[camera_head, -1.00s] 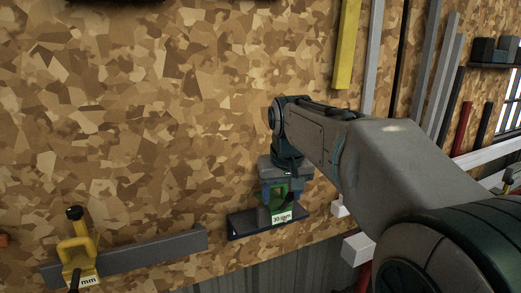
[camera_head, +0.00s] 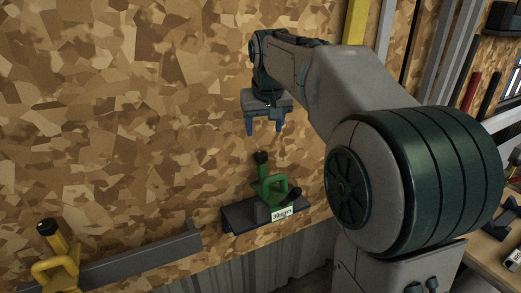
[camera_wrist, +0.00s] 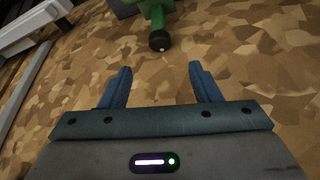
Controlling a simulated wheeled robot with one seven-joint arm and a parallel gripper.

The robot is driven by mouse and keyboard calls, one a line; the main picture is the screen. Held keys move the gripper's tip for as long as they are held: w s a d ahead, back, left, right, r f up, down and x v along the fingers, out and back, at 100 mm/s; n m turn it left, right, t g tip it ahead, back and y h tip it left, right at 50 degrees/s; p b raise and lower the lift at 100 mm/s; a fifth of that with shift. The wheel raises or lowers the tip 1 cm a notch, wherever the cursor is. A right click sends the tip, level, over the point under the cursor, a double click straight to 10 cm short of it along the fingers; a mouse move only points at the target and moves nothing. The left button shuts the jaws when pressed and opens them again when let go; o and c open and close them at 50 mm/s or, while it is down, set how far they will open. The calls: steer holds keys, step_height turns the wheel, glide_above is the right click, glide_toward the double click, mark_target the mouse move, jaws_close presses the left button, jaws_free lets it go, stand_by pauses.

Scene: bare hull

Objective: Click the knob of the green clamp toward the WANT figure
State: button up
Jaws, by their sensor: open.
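The green clamp (camera_head: 274,190) stands on a dark shelf (camera_head: 239,220) against the chipboard wall, its black knob (camera_head: 261,157) pointing up. A white label (camera_head: 282,213) sits at its front; its figure is too small to read surely. No WANT figure is legible. My gripper (camera_head: 264,128) is open and empty, fingers pointing down, above the knob and apart from it. In the wrist view, the knob (camera_wrist: 160,41) shows beyond the gap between my open fingertips (camera_wrist: 160,68), with part of the green clamp body (camera_wrist: 155,11) at the top edge.
A yellow clamp (camera_head: 56,265) is at the lower left by a grey bar (camera_head: 145,258). Upright bars, one yellow (camera_head: 356,22), stand on the wall behind my arm. A bench with objects (camera_head: 495,250) is at the lower right. The wall left of my gripper is clear.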

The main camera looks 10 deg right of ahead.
mark_target(262, 155)
steer(key=p+x, duration=0.1)
steer(key=x, duration=1.1)
steer(key=shift+p, duration=0.4)
steer(key=shift+c, duration=0.4)
steer(key=c, duration=0.9)
